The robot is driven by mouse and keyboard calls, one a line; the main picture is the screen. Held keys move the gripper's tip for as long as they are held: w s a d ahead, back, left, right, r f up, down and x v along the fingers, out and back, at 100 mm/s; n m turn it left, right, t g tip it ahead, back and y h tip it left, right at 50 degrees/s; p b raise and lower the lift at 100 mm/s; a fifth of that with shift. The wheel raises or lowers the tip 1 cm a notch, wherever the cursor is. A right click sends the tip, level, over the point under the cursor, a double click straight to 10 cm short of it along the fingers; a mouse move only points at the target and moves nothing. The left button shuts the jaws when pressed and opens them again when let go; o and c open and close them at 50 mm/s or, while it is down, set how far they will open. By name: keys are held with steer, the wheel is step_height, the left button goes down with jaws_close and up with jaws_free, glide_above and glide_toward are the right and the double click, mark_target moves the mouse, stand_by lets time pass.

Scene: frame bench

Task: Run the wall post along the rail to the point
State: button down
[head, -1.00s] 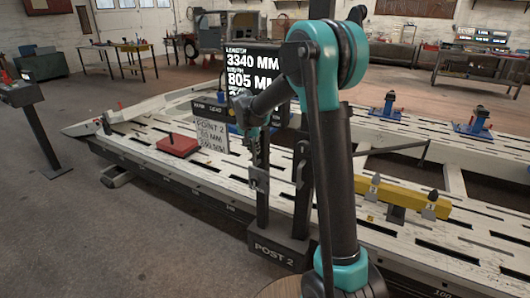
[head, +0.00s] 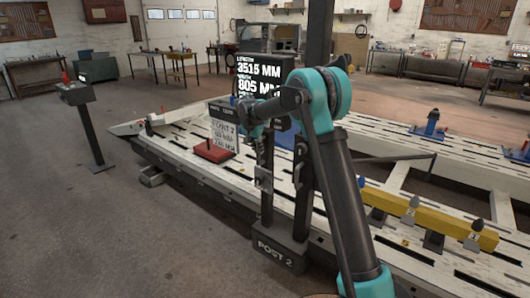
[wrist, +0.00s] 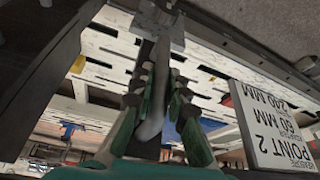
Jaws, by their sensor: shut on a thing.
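The wall post (head: 303,190) is a dark upright on a foot marked POST 2 (head: 278,250), at the near edge of the bench. A thinner dark upright with a grey metal fitting (head: 264,180) stands at its left. My gripper (head: 257,140) is at the top of that fitting. In the wrist view my gripper (wrist: 158,82) has its green fingers either side of a grey bar (wrist: 152,125) and is shut on it. A white card (head: 224,133) reads POINT 2, 60 MM, 240 MM; it also shows in the wrist view (wrist: 272,125).
The display (head: 268,76) reads length 3515 MM, width 805 MM. A red block (head: 213,150) lies on the slotted bench (head: 200,178), left of the post. A yellow beam (head: 425,212) with cone-tipped pieces lies to the right. The floor at left is mostly clear around a dark stand (head: 90,130).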

steer(key=shift+w+a, duration=0.45)
steer(key=shift+a, duration=0.25)
steer(key=c, duration=1.5)
jaws_free()
steer(key=v, duration=1.2)
